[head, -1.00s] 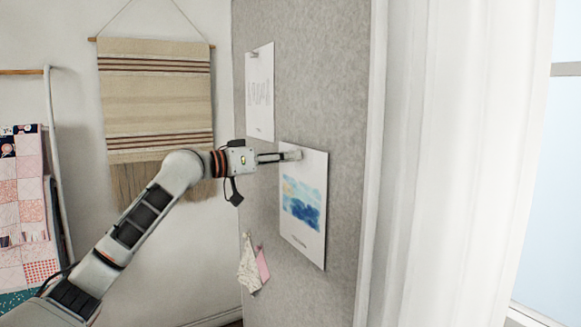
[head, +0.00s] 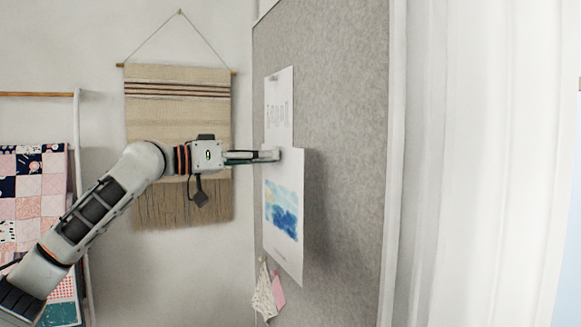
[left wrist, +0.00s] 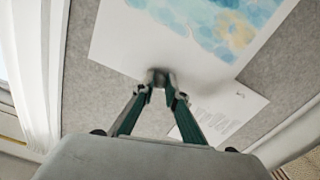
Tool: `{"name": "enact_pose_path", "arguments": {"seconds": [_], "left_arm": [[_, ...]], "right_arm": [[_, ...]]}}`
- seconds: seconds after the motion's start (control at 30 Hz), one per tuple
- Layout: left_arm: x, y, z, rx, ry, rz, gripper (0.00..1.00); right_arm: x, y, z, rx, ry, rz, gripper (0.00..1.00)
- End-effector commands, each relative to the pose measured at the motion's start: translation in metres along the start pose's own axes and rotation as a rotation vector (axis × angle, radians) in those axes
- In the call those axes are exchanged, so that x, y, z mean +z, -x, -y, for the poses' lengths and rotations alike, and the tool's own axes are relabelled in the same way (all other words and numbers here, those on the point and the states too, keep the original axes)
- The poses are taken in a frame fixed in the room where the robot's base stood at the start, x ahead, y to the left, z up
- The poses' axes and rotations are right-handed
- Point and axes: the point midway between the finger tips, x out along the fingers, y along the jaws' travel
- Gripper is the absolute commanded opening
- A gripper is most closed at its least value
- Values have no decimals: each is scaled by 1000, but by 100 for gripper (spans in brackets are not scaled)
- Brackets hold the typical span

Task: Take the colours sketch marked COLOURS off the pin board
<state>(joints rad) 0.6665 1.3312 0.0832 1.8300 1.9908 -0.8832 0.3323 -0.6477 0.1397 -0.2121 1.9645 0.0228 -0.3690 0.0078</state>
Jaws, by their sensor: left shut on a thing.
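The colours sketch (head: 284,218) is a white sheet with a blue and yellow watercolour. In the head view it hangs in front of the grey pin board (head: 345,130), seemingly off its surface, with a shadow on the board to its right. My left gripper (head: 272,155) is shut on the sheet's top edge. In the left wrist view the sketch (left wrist: 150,45) shows upside down, with the left gripper's fingertips (left wrist: 160,78) at its edge. The word on the sheet is too small to read. My right gripper is not in view.
A second white sheet (head: 279,100) is on the board behind the sketch's top and shows in the left wrist view (left wrist: 222,112). Fabric swatches (head: 265,295) hang below. A woven hanging (head: 178,110) and a quilt (head: 30,200) are left, a white curtain (head: 460,160) right.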

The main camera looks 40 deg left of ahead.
Motion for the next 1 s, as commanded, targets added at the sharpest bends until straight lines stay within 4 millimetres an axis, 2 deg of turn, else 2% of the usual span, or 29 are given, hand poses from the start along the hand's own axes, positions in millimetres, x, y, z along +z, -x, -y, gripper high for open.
{"name": "enact_pose_path", "arguments": {"seconds": [0.03,0.2,0.6,0.8,1.0], "left_arm": [[12,5,4,-4,2,12,0],[10,26,4,-2,3,10,0],[1,75,0,3,1,0,0],[0,86,-1,2,1,0,0],[0,87,-1,1,0,1,0]], "right_arm": [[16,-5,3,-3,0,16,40],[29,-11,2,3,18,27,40],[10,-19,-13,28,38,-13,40],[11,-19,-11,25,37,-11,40],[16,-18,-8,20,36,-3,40]]}}
